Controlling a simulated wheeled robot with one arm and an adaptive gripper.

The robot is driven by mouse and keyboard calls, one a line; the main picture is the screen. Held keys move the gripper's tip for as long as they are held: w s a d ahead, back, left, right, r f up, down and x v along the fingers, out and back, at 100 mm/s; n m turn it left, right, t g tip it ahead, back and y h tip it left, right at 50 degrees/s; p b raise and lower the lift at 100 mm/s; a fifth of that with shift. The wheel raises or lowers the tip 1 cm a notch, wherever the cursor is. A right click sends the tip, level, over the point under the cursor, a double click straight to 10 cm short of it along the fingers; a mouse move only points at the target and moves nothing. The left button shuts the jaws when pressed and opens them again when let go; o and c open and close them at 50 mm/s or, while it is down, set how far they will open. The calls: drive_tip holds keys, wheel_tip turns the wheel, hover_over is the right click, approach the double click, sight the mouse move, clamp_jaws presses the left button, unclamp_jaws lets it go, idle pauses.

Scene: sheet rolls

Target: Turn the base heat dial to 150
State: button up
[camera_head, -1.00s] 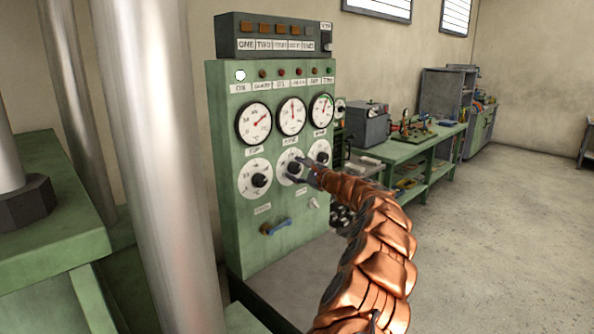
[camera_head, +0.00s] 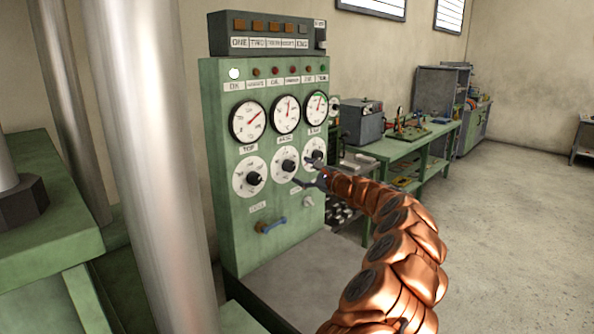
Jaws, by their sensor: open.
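The base heat dial (camera_head: 287,164) is the middle of three white dials on the green panel, below a gauge with a small label that seems to read BASE. Its black knob shows uncovered; the numbers are too small to read. My gripper (camera_head: 303,173) is open and empty, just right of and below that knob, with its fingers pointing at the panel. One finger overlaps the lower edge of the right dial (camera_head: 314,154) in the picture. I cannot tell whether it touches the panel.
A thick metal column (camera_head: 150,150) stands at the left. A green bench (camera_head: 415,145) with equipment is behind, right. The floor (camera_head: 510,210) at right is open.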

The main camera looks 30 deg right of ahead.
drive_tip(key=v, duration=0.6)
drive_tip(key=shift+s, duration=0.2)
idle(0.4)
